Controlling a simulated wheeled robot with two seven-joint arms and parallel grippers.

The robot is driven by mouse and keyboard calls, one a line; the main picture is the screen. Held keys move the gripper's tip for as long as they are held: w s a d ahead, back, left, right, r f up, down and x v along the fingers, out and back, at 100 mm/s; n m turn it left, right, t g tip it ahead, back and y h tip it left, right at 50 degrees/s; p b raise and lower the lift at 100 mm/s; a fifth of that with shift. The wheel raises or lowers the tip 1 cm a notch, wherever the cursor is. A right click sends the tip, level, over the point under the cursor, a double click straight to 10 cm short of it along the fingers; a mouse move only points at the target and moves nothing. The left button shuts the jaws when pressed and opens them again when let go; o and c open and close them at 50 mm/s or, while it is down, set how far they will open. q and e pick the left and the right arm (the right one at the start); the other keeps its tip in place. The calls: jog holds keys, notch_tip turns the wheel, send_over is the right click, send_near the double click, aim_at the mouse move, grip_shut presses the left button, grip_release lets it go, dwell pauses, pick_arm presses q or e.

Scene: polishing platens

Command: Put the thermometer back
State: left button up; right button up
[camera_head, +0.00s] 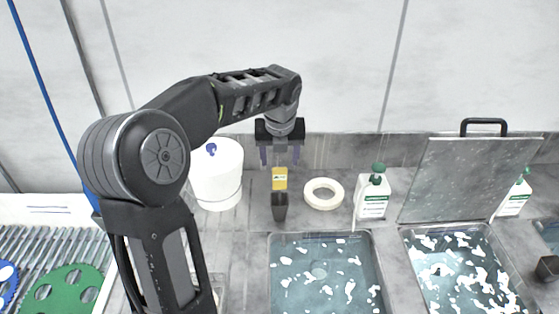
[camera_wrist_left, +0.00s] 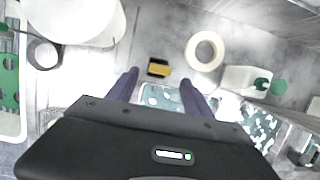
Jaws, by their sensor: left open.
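The thermometer appears as a small yellow body (camera_head: 280,176) with a dark mark, directly above the dark holder (camera_head: 280,207) on the grey counter. It seems to stand upright in the holder's mouth; its lower part is hidden. In the left wrist view the yellow body (camera_wrist_left: 160,68) shows between and just beyond the finger ends. My left gripper (camera_head: 280,158) points down above the thermometer, with its two purple-grey fingers apart and nothing between them. The same open fingers show in the left wrist view (camera_wrist_left: 159,80). My right gripper is not in view.
A white canister (camera_head: 217,180) stands left of the holder. A white ring (camera_head: 323,194) and a green-capped bottle (camera_head: 372,195) stand right. A water-filled basin (camera_head: 325,285) lies in front; another with a raised lid (camera_head: 470,180) is farther right.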

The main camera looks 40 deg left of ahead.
pick_arm(q)
jog(key=v, duration=0.6)
jog(key=shift+r, duration=0.35)
jog(key=shift+s+d, duration=0.1)
jog(key=shift+s, duration=0.05)
